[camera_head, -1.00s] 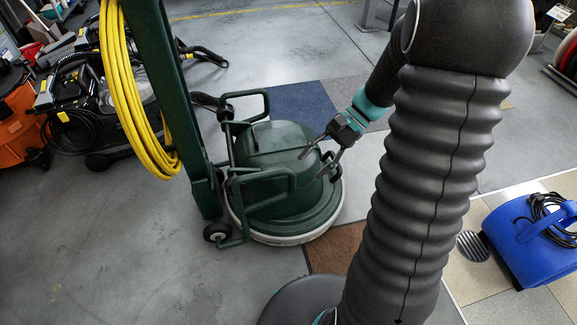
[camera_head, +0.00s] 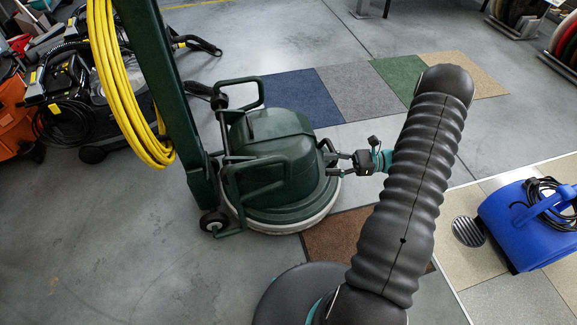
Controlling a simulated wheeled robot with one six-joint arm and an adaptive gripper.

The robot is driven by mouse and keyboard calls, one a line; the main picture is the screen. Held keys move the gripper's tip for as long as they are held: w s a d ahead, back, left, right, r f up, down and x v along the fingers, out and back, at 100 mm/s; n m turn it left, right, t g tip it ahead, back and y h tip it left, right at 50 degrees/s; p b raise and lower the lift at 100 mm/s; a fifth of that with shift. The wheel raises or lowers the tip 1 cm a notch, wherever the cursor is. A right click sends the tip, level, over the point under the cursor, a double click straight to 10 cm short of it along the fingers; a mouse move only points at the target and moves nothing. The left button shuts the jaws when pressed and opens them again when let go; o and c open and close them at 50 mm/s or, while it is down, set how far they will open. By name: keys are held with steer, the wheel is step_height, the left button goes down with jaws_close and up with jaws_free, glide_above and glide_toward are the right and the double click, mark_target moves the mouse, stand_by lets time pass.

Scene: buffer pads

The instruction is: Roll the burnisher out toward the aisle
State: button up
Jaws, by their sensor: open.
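The burnisher (camera_head: 272,150) is a dark green floor machine with a round pale-edged base, tubular side handles and a small wheel at its lower left. Its green upright column (camera_head: 160,80) rises to the top left, with a coiled yellow cable (camera_head: 120,95) hung on it. My gripper (camera_head: 332,163) is at the right side of the burnisher's housing, fingers pointing left, open. The fingertips overlap the housing's right edge in the view; I cannot tell whether they touch it. My dark ribbed arm stands right of it.
Coloured floor squares (camera_head: 345,90) lie behind the burnisher, and a brown one (camera_head: 330,238) in front. Black and orange machines (camera_head: 90,100) crowd the left. The grey floor at front left is clear.

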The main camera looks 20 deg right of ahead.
mark_target(288, 166)
steer(key=w+a, duration=0.1)
steer(key=a, duration=0.7)
steer(key=w+a+p, duration=0.1)
steer(key=a, duration=0.4)
steer(key=shift+w, duration=0.3)
jaws_close()
